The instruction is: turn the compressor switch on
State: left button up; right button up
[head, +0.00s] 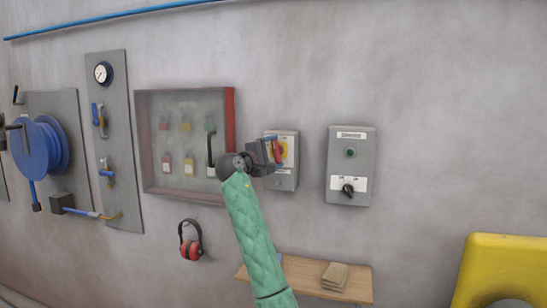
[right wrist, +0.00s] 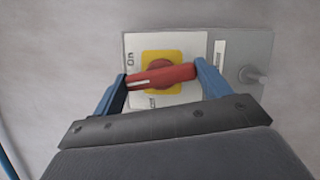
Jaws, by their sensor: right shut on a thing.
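The switch box (head: 285,182) on the wall has a red rotary handle (head: 279,151) on a yellow and white plate. In the right wrist view the red handle (right wrist: 162,77) lies nearly level, tilted slightly. Its white stripe is on its left half, below the "On" label (right wrist: 130,59); the "Off" label (right wrist: 152,102) is under the handle. My right gripper (right wrist: 162,78) is shut on the handle, a blue finger at each end; it also shows in the head view (head: 272,152), partly hiding the switch.
A second control box (head: 350,167) with a green lamp and black knob is right of the switch. A padlock cabinet (head: 186,199) with a red side stands left. Ear defenders (head: 191,242) hang below it. A wooden shelf (head: 310,279) holds brown bags (head: 335,275).

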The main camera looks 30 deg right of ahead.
pick_arm(q)
jog(key=shift+w+d+f+b, duration=0.2)
jog(key=shift+d+f+b, duration=0.1)
jog(key=shift+d+f, duration=0.35)
pick_arm(e)
jog(key=shift+f+m+y, duration=0.15)
jog(key=shift+m+y, duration=0.15)
jog(key=shift+m, duration=0.7)
pick_arm(q)
jog(key=shift+f, duration=0.2)
pick_arm(e)
jog(key=o, duration=1)
pick_arm(q)
jog(key=shift+r, duration=0.1)
jog(key=shift+w, duration=0.1)
pick_arm(e)
jog(key=shift+a, duration=0.1)
